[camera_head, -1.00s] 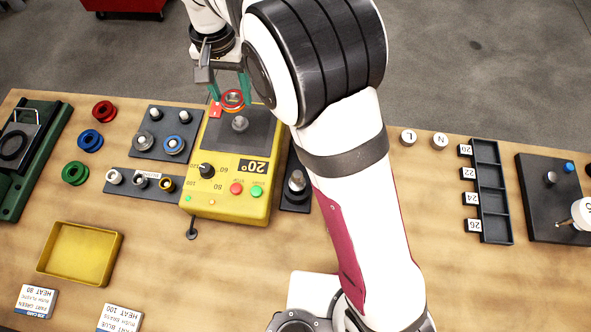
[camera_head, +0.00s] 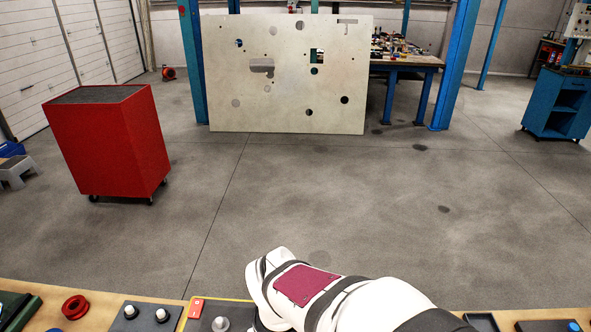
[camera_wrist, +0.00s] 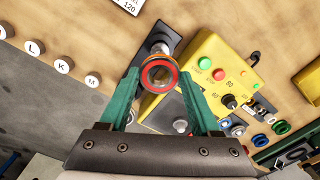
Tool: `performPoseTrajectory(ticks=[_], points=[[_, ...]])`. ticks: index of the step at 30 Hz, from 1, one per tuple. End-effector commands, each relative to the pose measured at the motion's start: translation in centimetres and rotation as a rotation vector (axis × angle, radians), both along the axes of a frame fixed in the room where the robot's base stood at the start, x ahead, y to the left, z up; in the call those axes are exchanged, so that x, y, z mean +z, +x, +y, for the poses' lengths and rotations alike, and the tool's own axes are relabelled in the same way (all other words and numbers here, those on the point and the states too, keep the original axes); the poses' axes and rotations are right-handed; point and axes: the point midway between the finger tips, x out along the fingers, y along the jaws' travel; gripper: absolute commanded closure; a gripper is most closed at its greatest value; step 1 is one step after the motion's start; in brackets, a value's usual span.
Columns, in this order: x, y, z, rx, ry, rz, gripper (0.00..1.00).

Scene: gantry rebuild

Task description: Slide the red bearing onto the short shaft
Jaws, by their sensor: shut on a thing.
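In the wrist view my gripper (camera_wrist: 158,78) has its green fingers shut on the red bearing (camera_wrist: 148,83), a red ring with a metal inner race. A metal shaft (camera_wrist: 162,47) stands on a dark base plate (camera_wrist: 158,33) just beyond the bearing in the picture. The bearing covers part of the view there. I cannot tell whether the two touch or how high the bearing is. No label shows whether this is the short shaft. In the head view my gripper is out of sight; only my arm shows.
The yellow heater (camera_wrist: 203,52) with green and red buttons stands close beside the shaft plate. Its grey post (camera_wrist: 180,126) shows between my fingers. White lettered discs (camera_wrist: 62,66) lie to the left. Another red ring (camera_head: 75,306) lies on the table's edge in the head view.

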Motion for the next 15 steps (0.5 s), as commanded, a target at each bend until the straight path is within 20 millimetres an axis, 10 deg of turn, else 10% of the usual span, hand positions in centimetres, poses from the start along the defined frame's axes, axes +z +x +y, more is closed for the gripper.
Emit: performPoseTrajectory(ticks=[15], points=[[-2.2, 0.0, 0.0, -0.002, -0.001, 0.001, 1.0]])
